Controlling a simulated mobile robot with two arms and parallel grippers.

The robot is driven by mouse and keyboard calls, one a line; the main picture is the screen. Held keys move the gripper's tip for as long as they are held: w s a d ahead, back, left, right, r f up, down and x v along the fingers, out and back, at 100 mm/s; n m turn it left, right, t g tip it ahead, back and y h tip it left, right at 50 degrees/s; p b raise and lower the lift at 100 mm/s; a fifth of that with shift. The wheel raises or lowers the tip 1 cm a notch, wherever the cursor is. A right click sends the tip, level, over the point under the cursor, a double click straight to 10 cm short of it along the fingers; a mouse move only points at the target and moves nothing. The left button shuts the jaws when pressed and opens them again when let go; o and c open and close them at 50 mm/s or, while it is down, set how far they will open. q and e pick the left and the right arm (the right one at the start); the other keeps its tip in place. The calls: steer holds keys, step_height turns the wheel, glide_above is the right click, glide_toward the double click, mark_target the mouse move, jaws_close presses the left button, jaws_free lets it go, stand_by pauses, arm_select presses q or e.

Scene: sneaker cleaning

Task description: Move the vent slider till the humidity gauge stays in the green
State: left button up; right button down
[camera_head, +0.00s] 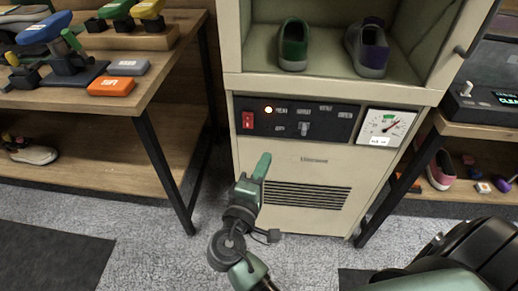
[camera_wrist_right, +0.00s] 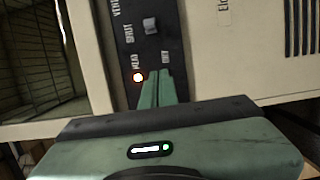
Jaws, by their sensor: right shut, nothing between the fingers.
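The vent slider (camera_head: 304,128) is a small grey knob on the black control panel (camera_head: 345,127) of a cream cabinet. It also shows in the right wrist view (camera_wrist_right: 150,26), beyond the fingertips and apart from them. The humidity gauge (camera_head: 377,132) is a white dial right of the panel. Its green band is at the top; the red needle points up and right, seemingly past the green. My right gripper (camera_head: 263,161) is shut and empty, below and left of the slider in the head view. Its fingers (camera_wrist_right: 159,82) overlap the panel near the lit lamp; contact cannot be told.
A red switch (camera_head: 248,120) and a lit orange lamp (camera_head: 268,110) sit left on the panel. Shoes stand in the open compartment above (camera_head: 292,44). A wooden table (camera_head: 130,92) with tools is left, a shelf (camera_head: 470,128) right.

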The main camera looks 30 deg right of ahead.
mark_target(299, 126)
steer(key=x, duration=0.6)
steer(key=r+x, duration=0.1)
steer(key=x, duration=0.3)
steer(key=shift+s+d+p, duration=0.2)
steer(key=shift+d+p, duration=0.05)
steer(key=shift+p, duration=0.1)
steer(key=s+d, duration=0.1)
steer(key=d, duration=0.1)
steer(key=shift+s+d, duration=0.4)
arm_select(q)
steer(key=shift+s+a+f, duration=0.1)
steer(key=shift+s+f, duration=0.85)
steer(key=shift+f, duration=0.15)
arm_select(e)
steer(key=shift+s+d+f, duration=0.1)
steer(key=shift+s+d, duration=0.05)
steer(key=shift+d, duration=0.15)
